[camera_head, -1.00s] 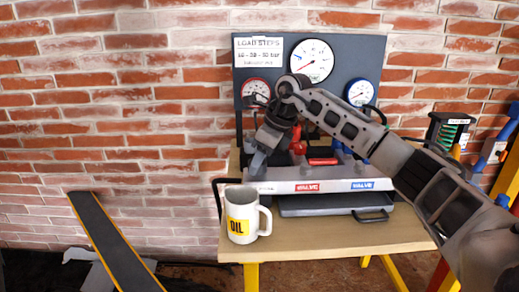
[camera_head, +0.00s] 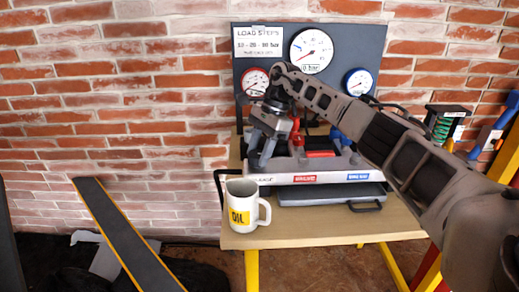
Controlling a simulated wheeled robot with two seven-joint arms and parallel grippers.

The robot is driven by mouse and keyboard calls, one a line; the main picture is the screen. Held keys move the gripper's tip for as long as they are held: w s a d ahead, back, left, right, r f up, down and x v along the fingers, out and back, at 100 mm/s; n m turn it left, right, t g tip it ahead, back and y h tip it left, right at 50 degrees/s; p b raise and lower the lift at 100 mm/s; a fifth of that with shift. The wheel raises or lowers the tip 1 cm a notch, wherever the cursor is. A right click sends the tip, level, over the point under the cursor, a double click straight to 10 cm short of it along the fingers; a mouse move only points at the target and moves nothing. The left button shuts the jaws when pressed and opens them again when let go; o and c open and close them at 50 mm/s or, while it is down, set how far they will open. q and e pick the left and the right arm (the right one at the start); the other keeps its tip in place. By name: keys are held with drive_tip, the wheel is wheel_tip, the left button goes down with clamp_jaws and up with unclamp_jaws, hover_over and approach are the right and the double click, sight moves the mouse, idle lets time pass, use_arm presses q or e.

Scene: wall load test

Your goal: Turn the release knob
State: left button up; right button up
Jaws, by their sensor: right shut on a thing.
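My right gripper (camera_head: 262,152) reaches down at the left end of a grey valve tray (camera_head: 340,167) on the table. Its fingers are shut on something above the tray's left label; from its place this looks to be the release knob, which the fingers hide. A red valve handle (camera_head: 320,154) and a blue valve part (camera_head: 338,137) are right of the gripper, above the red and blue labels. A large white gauge (camera_head: 311,50), a red-rimmed gauge (camera_head: 255,80) and a blue-rimmed gauge (camera_head: 358,81) sit on the dark panel. My left gripper is not in view.
A white OIL mug (camera_head: 243,210) stands on the table's (camera_head: 330,227) front left corner, just below the gripper. A flat dark tray (camera_head: 322,194) lies in front of the valves. A ramp-like board (camera_head: 125,235) leans at the left. A brick wall is behind.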

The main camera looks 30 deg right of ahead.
drive_tip(key=shift+w+n+g, duration=0.1)
drive_tip(key=shift+n+g, duration=0.3)
drive_tip(key=shift+n, duration=0.6)
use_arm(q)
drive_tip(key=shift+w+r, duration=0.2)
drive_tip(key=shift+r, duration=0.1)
use_arm(e)
drive_tip(key=shift+n, duration=0.5)
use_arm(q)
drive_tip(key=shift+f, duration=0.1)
use_arm(e)
drive_tip(key=o, duration=1)
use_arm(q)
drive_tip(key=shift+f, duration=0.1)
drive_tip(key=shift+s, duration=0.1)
